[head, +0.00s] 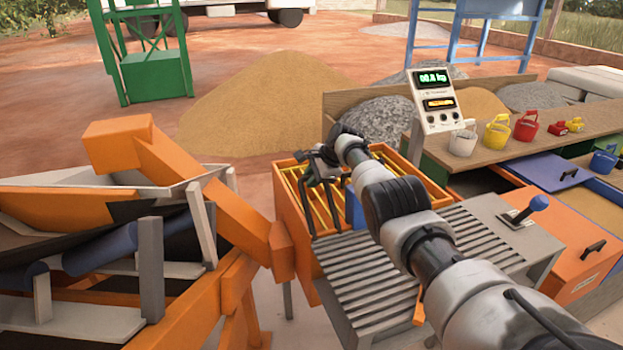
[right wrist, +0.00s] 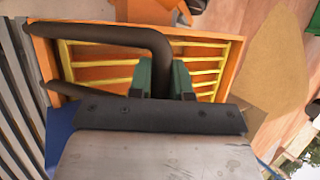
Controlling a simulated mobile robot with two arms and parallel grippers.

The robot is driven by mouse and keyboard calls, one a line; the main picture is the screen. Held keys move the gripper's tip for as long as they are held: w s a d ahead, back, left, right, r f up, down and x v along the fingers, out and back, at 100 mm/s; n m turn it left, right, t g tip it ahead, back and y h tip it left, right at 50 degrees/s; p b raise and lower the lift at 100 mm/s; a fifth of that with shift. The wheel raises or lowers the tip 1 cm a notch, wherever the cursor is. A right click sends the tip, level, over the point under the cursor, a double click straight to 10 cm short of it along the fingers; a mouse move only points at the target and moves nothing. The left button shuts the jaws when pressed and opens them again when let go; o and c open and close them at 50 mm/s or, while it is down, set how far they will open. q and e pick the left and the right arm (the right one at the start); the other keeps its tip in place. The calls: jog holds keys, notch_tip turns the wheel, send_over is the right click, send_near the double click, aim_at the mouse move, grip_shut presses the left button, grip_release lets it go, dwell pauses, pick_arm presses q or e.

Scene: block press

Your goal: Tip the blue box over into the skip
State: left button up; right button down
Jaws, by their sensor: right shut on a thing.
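My right gripper (head: 325,165) is above the orange skip with yellow bars (head: 288,215) in the head view. In the right wrist view its green-padded fingers (right wrist: 163,82) are shut on a dark bent handle bar (right wrist: 110,36). A blue box (head: 354,209) shows only as a small patch beside my arm. A blue patch also shows at the lower left of the wrist view (right wrist: 58,135). Most of the box is hidden, and its tilt and how the handle joins it cannot be told. The skip's orange rim (right wrist: 236,60) surrounds yellow bars. My left gripper is not in view.
A grey slatted roller table (head: 365,290) adjoins the skip. An orange frame (head: 225,215) stands close on the left. A display panel (head: 435,95) stands behind. A bench with small buckets (head: 497,133) is at right. A joystick box (head: 515,225) stands beside the slats.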

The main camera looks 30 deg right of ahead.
dwell(0.4)
jog(key=c, duration=1.1)
grip_release()
jog(key=p+v, duration=0.3)
jog(key=p, duration=0.1)
jog(key=shift+w+r, duration=0.15)
jog(key=shift+w, duration=0.05)
jog(key=shift+s+b+v, duration=0.2)
jog(key=shift+b+v, duration=0.15)
jog(key=shift+v, duration=3.55)
jog(key=shift+d+f, duration=0.1)
jog(key=shift+f, duration=0.15)
